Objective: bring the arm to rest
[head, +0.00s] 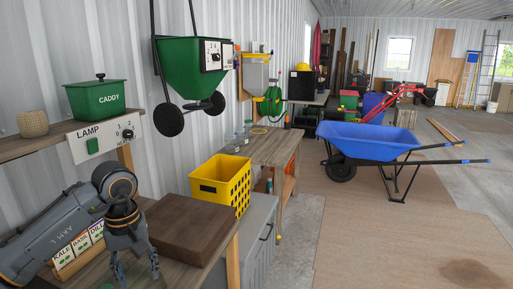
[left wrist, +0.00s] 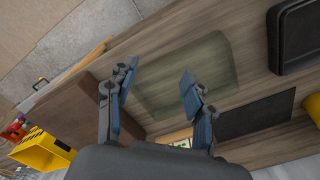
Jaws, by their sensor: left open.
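My left gripper (head: 137,274) is at the lower left of the head view, fingers pointing down over the wooden bench. In the left wrist view my left gripper (left wrist: 155,80) has its two fingers spread apart with nothing between them. A flat, see-through greenish square (left wrist: 187,72) lies on the bench top beyond the fingers. My left arm (head: 55,235) reaches in from the left edge, low over the bench. My right gripper does not show in either view.
A brown wooden block (head: 187,225) lies just right of the gripper, with a yellow crate (head: 222,180) behind it. Seed packets (head: 80,247) stand close under my arm. A black tray (left wrist: 294,35) and dark mat (left wrist: 255,116) lie on the bench. A blue wheelbarrow (head: 367,141) stands on the floor.

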